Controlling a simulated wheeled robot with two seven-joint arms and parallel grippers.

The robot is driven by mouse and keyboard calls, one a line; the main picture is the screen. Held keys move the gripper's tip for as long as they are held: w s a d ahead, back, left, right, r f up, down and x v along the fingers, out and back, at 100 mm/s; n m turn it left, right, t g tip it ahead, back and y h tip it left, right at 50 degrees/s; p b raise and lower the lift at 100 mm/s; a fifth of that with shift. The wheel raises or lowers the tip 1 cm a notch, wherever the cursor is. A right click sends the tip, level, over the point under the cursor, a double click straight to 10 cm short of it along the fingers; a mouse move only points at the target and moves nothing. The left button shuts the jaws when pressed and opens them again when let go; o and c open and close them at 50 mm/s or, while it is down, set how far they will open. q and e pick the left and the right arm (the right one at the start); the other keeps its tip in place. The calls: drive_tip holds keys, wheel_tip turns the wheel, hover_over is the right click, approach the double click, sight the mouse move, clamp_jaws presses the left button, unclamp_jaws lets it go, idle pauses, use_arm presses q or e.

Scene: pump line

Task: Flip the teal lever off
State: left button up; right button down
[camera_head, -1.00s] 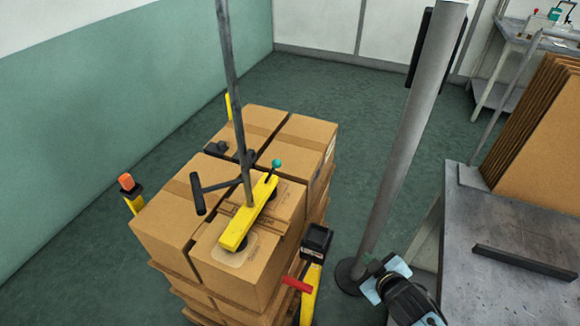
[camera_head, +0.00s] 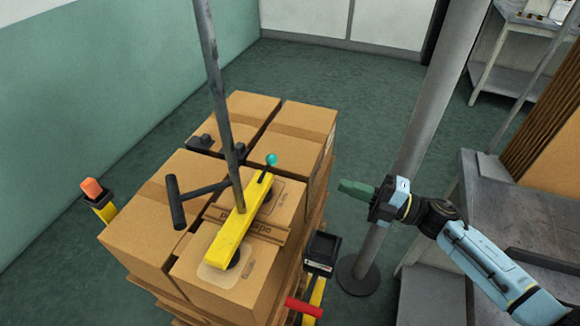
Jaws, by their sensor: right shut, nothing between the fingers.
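The teal lever (camera_head: 268,164) is a small teal ball on a short dark stem, at the far end of a yellow bar (camera_head: 236,232). The bar lies on top of the stacked cardboard boxes, hung from a grey vertical tube. The lever stem leans up and to the right. My right gripper (camera_head: 346,187) is shut and empty, its dark green fingers pointing left toward the lever. It is in front of the grey post and apart from the lever, to its right. My left gripper is not in view.
The boxes (camera_head: 150,239) fill the middle. A black T-handle (camera_head: 175,202) juts left from the tube (camera_head: 214,90). A grey post (camera_head: 413,125) stands behind my right gripper. A grey table (camera_head: 500,206) is at the right. A red handle (camera_head: 304,307) and black box (camera_head: 322,250) stand in front.

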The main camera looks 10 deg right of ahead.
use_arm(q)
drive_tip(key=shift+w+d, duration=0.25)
use_arm(e)
approach(265, 169)
drive_tip(key=w+a+r, duration=0.2)
drive_tip(key=w+a, duration=0.1)
drive_tip(key=shift+w+r, duration=0.25)
drive_tip(key=shift+r, duration=0.05)
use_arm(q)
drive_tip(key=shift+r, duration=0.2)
use_arm(e)
drive_tip(key=shift+r, duration=0.1)
